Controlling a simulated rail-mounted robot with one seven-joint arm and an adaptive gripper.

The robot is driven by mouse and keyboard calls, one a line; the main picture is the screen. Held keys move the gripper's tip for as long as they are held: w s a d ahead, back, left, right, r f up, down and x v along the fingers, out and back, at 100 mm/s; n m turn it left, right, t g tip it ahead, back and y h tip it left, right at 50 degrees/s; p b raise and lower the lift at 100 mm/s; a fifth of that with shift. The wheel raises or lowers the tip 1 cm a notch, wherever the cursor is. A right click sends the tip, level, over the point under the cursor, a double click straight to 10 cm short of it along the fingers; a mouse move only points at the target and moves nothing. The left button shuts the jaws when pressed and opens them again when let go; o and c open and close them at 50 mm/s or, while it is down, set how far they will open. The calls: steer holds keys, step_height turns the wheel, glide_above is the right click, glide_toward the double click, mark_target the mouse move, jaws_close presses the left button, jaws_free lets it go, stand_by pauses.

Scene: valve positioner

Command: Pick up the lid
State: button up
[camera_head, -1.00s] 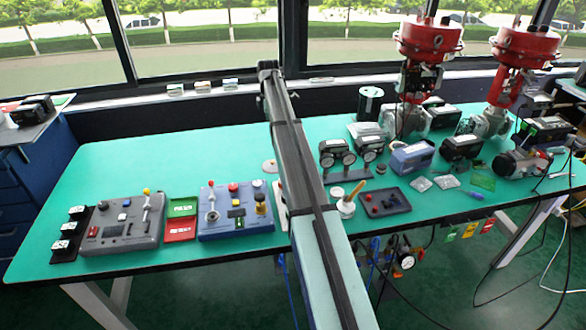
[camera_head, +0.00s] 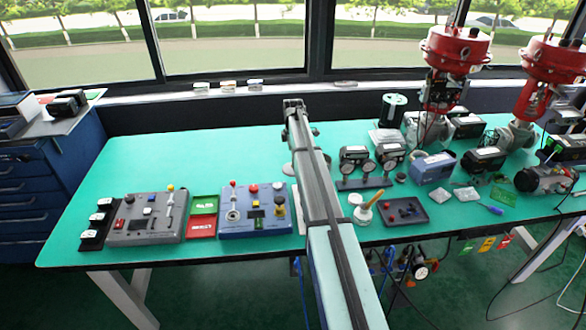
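A small pale round disc (camera_head: 287,170), which may be the lid, lies on the green table just left of my arm. Its right part is hidden by the arm. A small white round piece (camera_head: 355,199) sits right of the arm; I cannot tell whether it is a lid. My arm reaches forward over the middle of the table.
Right of the arm stand a white pot with a brush (camera_head: 363,216), a dark tray (camera_head: 404,211), gauges (camera_head: 355,158) and red-topped valves (camera_head: 455,52). Left are control boxes (camera_head: 146,217) and green and red trays (camera_head: 202,226). The table's back left is clear.

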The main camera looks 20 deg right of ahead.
steer(key=shift+f+p, duration=0.9)
steer(key=shift+f, duration=1.4)
steer(key=shift+s+a, duration=0.1)
steer(key=shift+s, duration=0.05)
steer(key=c, duration=1.6)
